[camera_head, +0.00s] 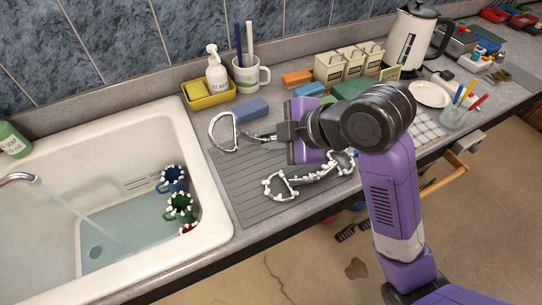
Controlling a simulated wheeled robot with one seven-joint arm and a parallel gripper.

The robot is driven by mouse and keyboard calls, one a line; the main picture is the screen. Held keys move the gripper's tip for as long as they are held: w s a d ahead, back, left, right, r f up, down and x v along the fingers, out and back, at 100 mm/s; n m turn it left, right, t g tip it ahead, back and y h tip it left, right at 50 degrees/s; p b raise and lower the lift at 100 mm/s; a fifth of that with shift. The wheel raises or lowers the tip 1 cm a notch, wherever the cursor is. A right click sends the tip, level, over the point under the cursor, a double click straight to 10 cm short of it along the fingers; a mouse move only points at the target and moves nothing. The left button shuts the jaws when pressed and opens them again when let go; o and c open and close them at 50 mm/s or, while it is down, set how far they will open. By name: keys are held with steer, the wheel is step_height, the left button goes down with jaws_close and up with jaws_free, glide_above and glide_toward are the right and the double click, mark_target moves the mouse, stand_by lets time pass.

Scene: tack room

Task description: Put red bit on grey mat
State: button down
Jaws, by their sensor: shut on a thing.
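My gripper (283,133) is shut on a plain silver bit over the back part of the grey ribbed mat (240,181). One D-shaped ring (212,132) of this bit sticks out to the left; its other end is hidden behind the jaws and arm. I cannot tell whether it touches the mat. A second silver bit, dotted with white suds (281,187), lies on the mat in front of my gripper. In the sink, a red thing (187,229) with suds shows only slightly at the right wall, below a green sudsy piece (179,207) and a blue one (172,179).
The white sink (215,205) holds water under a running tap (18,179). Behind the mat stand a yellow caddy (208,97) with a soap bottle, a white mug (247,75), a blue sponge (251,110) and cream boxes (328,70). A kettle (402,45) stands farther right.

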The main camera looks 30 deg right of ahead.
steer(key=shift+f, duration=3)
steer(key=c, duration=1.4)
jaws_free()
steer(key=shift+o, duration=0.2)
steer(key=p+v, duration=0.3)
steer(key=v, duration=0.9)
steer(key=shift+p, duration=0.3)
